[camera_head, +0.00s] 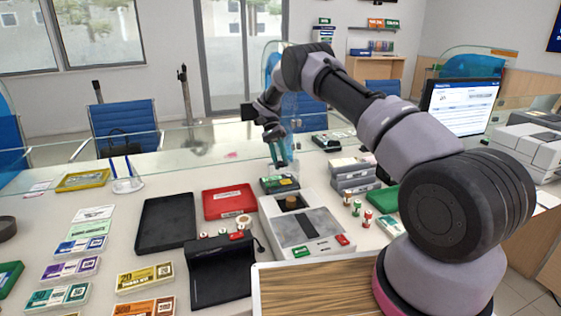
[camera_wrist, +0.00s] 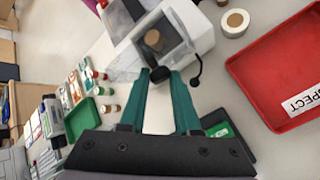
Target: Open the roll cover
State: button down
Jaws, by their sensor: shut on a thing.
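The grey-white machine (camera_head: 318,214) stands on the counter with a brown roll (camera_head: 291,202) in a recess at its far end. In the wrist view the roll (camera_wrist: 155,41) shows near the clear roll cover (camera_wrist: 126,63). The cover is hard to make out in the head view, and its exact angle cannot be told. My gripper (camera_head: 279,162) is over the machine's far end. In the wrist view my gripper's teal fingers (camera_wrist: 161,76) are shut on a small black knob (camera_wrist: 160,73) by the cover's edge, partly hidden between the fingertips.
A red tray (camera_head: 230,202) and a black tray (camera_head: 166,223) lie left of the machine. A glass screen crosses the counter behind.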

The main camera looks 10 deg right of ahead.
jog(key=c, duration=0.6)
grip_release()
jog(key=shift+s+a+f, duration=0.3)
jog(key=shift+a+f, duration=0.05)
jog(key=shift+a, duration=0.15)
jog(key=shift+d, duration=0.2)
jog(key=shift+r, duration=0.15)
notch_tip(320, 180, up, 10)
jog(key=shift+w, duration=0.1)
